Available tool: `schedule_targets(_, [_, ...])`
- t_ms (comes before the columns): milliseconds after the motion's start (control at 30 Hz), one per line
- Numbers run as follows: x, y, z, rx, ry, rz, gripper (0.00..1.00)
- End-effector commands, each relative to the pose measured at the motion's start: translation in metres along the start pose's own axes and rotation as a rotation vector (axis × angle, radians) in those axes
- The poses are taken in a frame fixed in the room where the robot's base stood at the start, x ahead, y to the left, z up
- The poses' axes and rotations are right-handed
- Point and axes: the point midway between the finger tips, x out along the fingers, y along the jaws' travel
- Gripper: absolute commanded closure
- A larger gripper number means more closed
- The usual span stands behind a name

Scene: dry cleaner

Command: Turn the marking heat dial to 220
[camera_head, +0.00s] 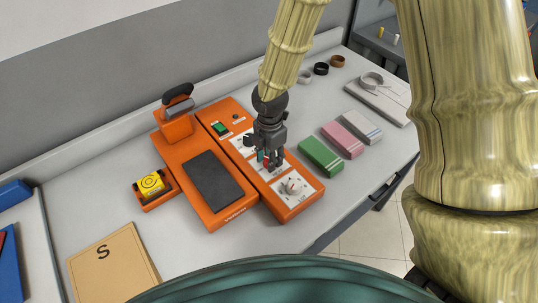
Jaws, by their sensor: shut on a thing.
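An orange marking machine stands on the grey-white counter, with a long orange control panel (309,194) along its right side. The panel carries a row of dials on white plates. The near dial (292,186) is pale and in clear view. My gripper (270,161) points down over the middle of the panel and is shut on the middle dial, which its fingers largely hide. Another dark knob (249,141) shows just behind the gripper. The dial markings and labels are too small to read, so I cannot tell the setting of the held dial.
A green switch (221,128) sits at the panel's far end. Green (321,156), pink (343,139) and white (362,126) blocks lie close on the right.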

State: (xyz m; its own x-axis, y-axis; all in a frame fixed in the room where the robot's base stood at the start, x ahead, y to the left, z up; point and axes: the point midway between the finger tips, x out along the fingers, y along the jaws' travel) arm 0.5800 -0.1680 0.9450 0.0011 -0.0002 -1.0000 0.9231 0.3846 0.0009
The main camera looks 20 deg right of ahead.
Motion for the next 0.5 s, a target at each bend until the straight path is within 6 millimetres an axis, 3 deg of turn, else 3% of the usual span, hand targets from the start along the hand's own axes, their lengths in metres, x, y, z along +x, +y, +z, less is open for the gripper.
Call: schedule_targets(500, [0.001, -0.0026, 0.0, 0.488, -0.002, -0.006, 0.89])
